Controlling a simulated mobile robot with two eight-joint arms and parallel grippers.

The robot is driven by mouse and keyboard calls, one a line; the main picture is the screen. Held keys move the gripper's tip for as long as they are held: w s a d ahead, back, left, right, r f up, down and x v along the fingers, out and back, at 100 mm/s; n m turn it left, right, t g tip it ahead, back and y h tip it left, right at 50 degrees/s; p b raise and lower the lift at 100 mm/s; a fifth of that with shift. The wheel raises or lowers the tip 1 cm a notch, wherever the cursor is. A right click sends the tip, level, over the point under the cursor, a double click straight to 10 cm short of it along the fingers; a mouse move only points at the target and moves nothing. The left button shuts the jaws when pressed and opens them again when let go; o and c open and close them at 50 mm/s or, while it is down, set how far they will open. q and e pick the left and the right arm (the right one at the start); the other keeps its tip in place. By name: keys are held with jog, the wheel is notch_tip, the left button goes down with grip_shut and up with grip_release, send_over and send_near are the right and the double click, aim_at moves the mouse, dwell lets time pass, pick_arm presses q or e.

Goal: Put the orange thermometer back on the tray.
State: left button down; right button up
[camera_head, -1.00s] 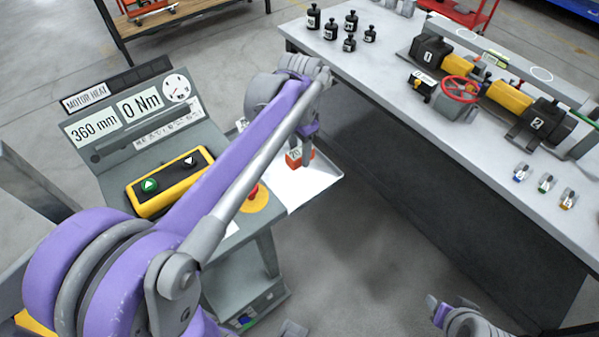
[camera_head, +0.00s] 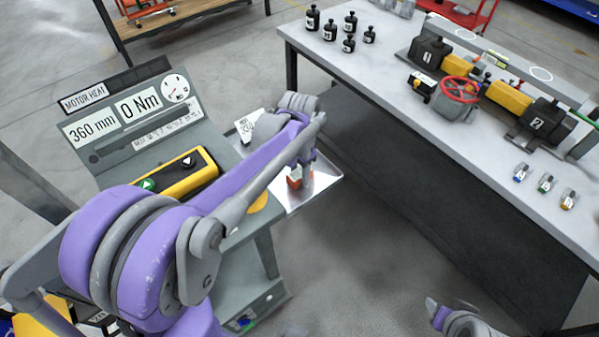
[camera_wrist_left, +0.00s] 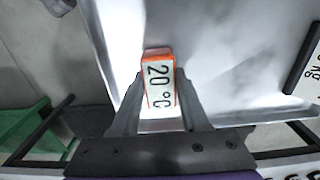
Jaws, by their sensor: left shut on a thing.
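The orange thermometer (camera_wrist_left: 159,82) has a white face that reads 20 °C. In the left wrist view it sits between the two fingers of my left gripper (camera_wrist_left: 160,100), which is shut on it. In the head view the orange thermometer (camera_head: 293,182) shows below my left gripper (camera_head: 300,172), over the shiny metal tray (camera_head: 325,178). The tray also fills much of the left wrist view (camera_wrist_left: 225,50). I cannot tell whether the thermometer touches the tray. My right gripper (camera_head: 437,312) shows only in part at the lower right, away from the tray.
A control console (camera_head: 130,130) with displays and a yellow button box (camera_head: 185,175) stands left of the tray. A white card (camera_head: 250,125) lies at the tray's far end. A workbench (camera_head: 400,110) with black weights and a jack rig stands to the right.

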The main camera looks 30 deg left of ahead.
aim_at(299, 173)
pick_arm(q)
jog(key=shift+c, duration=2)
grip_release()
jog(key=shift+r, duration=0.35)
notch_tip(299, 173, up, 12)
jog(key=p, duration=0.1)
jog(key=shift+f, duration=0.25)
